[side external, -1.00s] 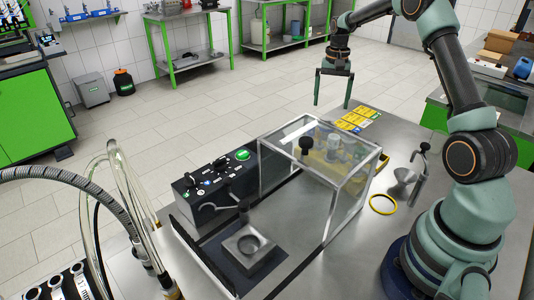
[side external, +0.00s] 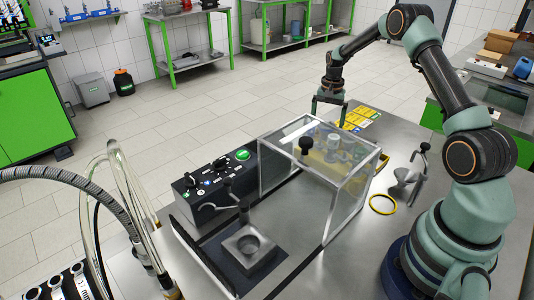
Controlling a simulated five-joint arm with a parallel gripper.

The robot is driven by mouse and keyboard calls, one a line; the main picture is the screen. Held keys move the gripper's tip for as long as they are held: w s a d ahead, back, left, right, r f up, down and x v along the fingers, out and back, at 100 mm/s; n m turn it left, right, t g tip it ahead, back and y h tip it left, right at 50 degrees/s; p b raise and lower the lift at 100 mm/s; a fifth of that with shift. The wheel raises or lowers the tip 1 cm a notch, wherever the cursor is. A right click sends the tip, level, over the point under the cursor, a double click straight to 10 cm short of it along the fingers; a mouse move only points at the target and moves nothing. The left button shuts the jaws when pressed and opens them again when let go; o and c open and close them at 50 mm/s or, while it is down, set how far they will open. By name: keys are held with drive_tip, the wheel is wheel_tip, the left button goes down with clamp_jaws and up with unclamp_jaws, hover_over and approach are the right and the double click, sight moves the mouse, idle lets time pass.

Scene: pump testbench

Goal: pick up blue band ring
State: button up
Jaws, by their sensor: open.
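I cannot make out a ring with a clear blue band. A yellow bin (side external: 350,165) stands behind the clear box, with several grey-blue round parts (side external: 333,143) in it, seen blurred through the panels. My gripper (side external: 328,117) is open, pointing down just beyond the box's back edge, above the far end of the bench. Nothing shows between its fingers. A yellow ring (side external: 371,205) lies flat on the bench, right of the box.
The clear box (side external: 345,205) with a black knob (side external: 306,142) stands mid-bench. A black control panel (side external: 215,180) and a metal block (side external: 250,250) are to its left. Yellow labels (side external: 362,114) lie at the far edge. A metal funnel-like part (side external: 402,177) stands near my base.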

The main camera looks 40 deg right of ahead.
drive_tip(key=shift+f, duration=1.1)
clamp_jaws()
drive_tip(key=shift+r, duration=0.15)
